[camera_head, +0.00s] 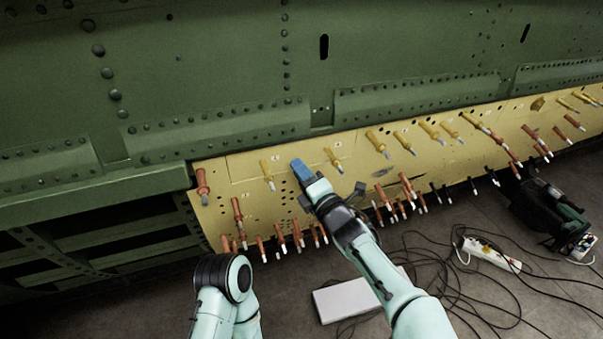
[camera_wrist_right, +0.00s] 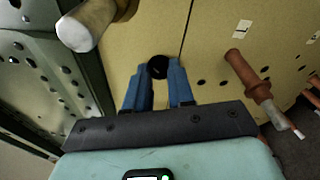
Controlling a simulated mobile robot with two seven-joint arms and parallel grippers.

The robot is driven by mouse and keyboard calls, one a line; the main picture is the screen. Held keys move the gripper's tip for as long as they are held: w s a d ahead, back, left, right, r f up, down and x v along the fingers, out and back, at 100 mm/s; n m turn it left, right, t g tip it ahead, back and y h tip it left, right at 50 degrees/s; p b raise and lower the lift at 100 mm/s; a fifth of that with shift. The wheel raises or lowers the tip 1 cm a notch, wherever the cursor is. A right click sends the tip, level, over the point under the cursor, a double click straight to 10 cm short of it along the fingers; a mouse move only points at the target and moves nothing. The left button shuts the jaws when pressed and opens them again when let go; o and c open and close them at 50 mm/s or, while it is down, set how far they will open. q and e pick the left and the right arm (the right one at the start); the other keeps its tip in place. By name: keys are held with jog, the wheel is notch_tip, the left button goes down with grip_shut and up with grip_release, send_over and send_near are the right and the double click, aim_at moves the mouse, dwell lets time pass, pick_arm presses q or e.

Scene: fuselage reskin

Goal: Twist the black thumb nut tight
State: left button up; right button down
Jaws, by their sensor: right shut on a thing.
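The black thumb nut (camera_wrist_right: 157,66) shows in the right wrist view as a small dark round piece against the yellow skin panel (camera_wrist_right: 215,55). My right gripper (camera_wrist_right: 158,80) has its two blue fingers closed on the nut from both sides. How far the nut is turned does not show. My left arm is partly in the head view, but its gripper is not seen.
Copper-coloured fasteners (camera_head: 238,208) and yellow ones (camera_head: 267,174) stick out of the panel around my gripper. In the wrist view, a large pale-tipped pin (camera_wrist_right: 85,25) and a copper fastener (camera_wrist_right: 250,78) flank the fingers. Cables and a power strip (camera_head: 491,254) lie on the floor.

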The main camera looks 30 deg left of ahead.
pick_arm(q)
jog(key=w+a+f+t+y+b, duration=0.25)
jog(key=w+a+f+b, duration=0.25)
jog(key=w+f+b, duration=0.5)
jog(key=shift+n+g+h, duration=0.35)
jog(key=shift+n, duration=0.15)
jog(key=shift+s+a+f, duration=0.25)
jog(key=shift+s+f, duration=0.55)
jog(key=shift+s, duration=0.1)
jog(key=shift+s+a+f, duration=0.2)
jog(key=shift+s+f, duration=0.55)
jog(key=shift+s, duration=0.1)
pick_arm(e)
jog(key=shift+s+a+f+m+t+h, duration=0.2)
jog(key=shift+m+t, duration=0.7)
jog(key=shift+m, duration=4.3)
jog(key=shift+w+d+r+m+t+h, duration=0.2)
jog(key=shift+m+t, duration=0.7)
jog(key=shift+m, duration=4.3)
jog(key=shift+s+a+f+m+t+h, duration=0.25)
jog(key=shift+m+t, duration=0.65)
jog(key=shift+m, duration=4.3)
jog(key=shift+w, duration=0.1)
jog(key=c, duration=1)
grip_release()
jog(key=shift+o, duration=0.2)
